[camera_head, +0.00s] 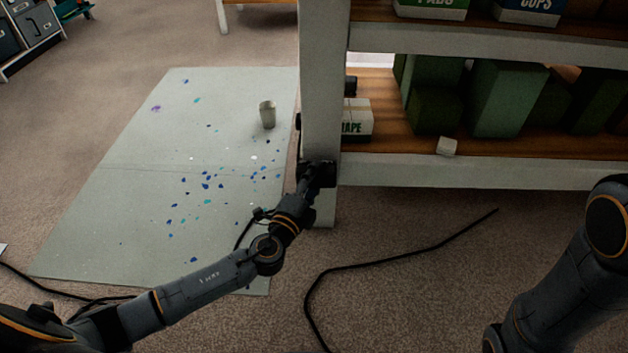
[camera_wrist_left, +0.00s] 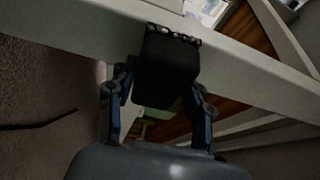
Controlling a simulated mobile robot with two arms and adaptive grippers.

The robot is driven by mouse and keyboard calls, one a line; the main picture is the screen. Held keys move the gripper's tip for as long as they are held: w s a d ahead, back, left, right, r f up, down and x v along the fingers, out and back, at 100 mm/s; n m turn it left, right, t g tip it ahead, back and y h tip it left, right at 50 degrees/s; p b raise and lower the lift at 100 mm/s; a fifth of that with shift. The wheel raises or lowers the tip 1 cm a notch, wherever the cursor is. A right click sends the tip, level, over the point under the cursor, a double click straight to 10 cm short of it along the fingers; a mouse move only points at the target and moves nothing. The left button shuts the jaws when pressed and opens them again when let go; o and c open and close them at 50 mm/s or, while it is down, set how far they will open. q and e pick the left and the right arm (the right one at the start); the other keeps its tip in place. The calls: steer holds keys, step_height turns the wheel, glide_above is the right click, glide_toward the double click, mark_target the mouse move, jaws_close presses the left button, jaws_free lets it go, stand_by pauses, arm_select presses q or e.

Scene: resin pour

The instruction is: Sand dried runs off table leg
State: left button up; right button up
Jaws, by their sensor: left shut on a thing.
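The white table leg (camera_head: 322,90) stands upright in the middle of the head view. In the left wrist view a pale beam (camera_wrist_left: 245,62), seemingly the same leg, crosses at a slant. My left gripper (camera_head: 314,177) is at the lower part of the leg. It is shut on a black block (camera_wrist_left: 166,68), probably the sanding block. The block's far end, with a light, bumpy edge, is against or very close to the pale surface; contact is unclear. I cannot make out dried runs on the leg. My right arm shows at the right edge, but its gripper is out of view.
A grey drop sheet (camera_head: 140,140) with blue and teal spots lies left of the leg, with a cup (camera_head: 267,114) on it. The lower shelf holds a TAPE box (camera_head: 357,120), green containers (camera_head: 508,98) and a small white block (camera_head: 447,146). A black cable (camera_head: 400,252) crosses the carpet.

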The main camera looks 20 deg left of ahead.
mark_target(327, 182)
arm_select(q)
steer(key=shift+w+a, duration=0.2)
steer(key=shift+w, duration=0.55)
steer(key=shift+w+d, duration=0.2)
steer(key=shift+d, duration=0.75)
steer(key=shift+w+d, duration=0.2)
steer(key=shift+d, duration=0.75)
steer(key=shift+w+b, duration=0.15)
steer(key=shift+b, duration=0.15)
steer(key=shift+c, duration=0.2)
steer(key=shift+o, duration=0.2)
steer(key=shift+s+a+r, duration=0.1)
steer(key=shift+s+a, duration=0.05)
steer(key=shift+a, duration=0.95)
steer(key=shift+s+a+r, duration=0.1)
steer(key=shift+s+a, duration=0.05)
steer(key=shift+a, duration=0.95)
steer(key=shift+s+d+f, duration=0.1)
steer(key=shift+s+d, duration=0.25)
steer(key=shift+s, duration=0.65)
steer(key=shift+s+d, duration=0.35)
steer(key=shift+s, duration=0.6)
steer(key=shift+s+d+f, duration=0.1)
steer(key=shift+s+d, duration=0.25)
steer(key=shift+s, duration=0.65)
steer(key=shift+s, duration=0.15)
